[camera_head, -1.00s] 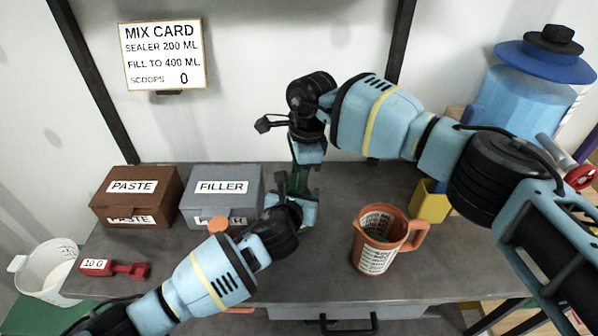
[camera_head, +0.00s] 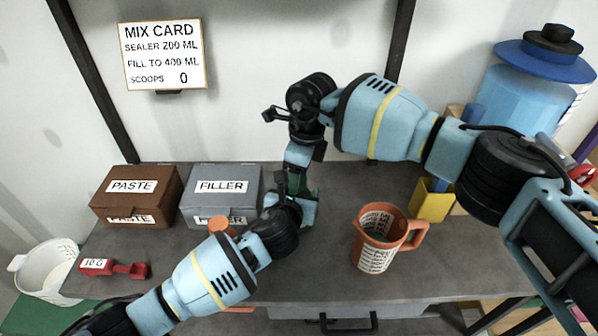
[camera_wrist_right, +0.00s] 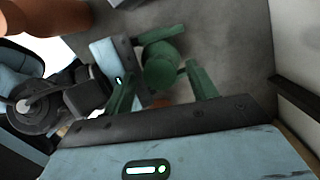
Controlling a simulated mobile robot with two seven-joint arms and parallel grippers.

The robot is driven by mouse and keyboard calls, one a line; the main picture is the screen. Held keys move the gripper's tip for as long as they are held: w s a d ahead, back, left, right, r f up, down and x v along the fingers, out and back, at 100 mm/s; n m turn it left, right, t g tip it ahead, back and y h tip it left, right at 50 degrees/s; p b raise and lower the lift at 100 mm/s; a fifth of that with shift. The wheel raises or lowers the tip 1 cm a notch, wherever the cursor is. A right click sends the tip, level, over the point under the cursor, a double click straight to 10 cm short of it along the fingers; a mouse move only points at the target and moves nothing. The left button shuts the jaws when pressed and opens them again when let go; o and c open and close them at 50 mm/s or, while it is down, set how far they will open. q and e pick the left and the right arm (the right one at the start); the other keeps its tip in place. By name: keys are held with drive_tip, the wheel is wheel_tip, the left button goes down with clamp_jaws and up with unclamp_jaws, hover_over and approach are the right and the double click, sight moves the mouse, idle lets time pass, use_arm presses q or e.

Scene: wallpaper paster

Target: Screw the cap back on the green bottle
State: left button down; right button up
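The green bottle (camera_head: 297,184) stands on the grey workbench between my two grippers, mostly hidden by them in the head view. In the right wrist view its round green top (camera_wrist_right: 161,68) shows from above; I cannot make out the cap as a separate part. My right gripper (camera_wrist_right: 163,70) points down over it, its green fingers apart on either side with small gaps, so it looks open. My left gripper (camera_head: 297,196) reaches in low from the left with its fingers around the bottle; in the wrist view one finger (camera_wrist_right: 160,34) lies against it.
An orange measuring jug (camera_head: 383,240) stands right of the bottle. The brown paste box (camera_head: 135,197) and grey filler box (camera_head: 220,198) are at the left, with a red scoop (camera_head: 110,268) in front. A yellow holder (camera_head: 430,203) and blue dispenser (camera_head: 525,105) are at the right.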

drive_tip(key=shift+a+r, duration=0.1)
drive_tip(key=shift+r, duration=2.2)
drive_tip(key=shift+c, duration=0.4)
drive_tip(key=n, duration=0.2)
drive_tip(key=r+n, duration=0.1)
drive_tip(key=n, duration=0.4)
drive_tip(key=shift+w+r+h, duration=0.1)
drive_tip(key=shift+r+h, duration=0.15)
drive_tip(key=shift+h, duration=0.15)
drive_tip(key=n, duration=0.2)
drive_tip(key=r+n, duration=0.1)
drive_tip(key=n, duration=0.2)
drive_tip(key=shift+r+n+h, duration=0.15)
drive_tip(key=shift+n+h, duration=0.15)
drive_tip(key=shift+f, duration=4.05)
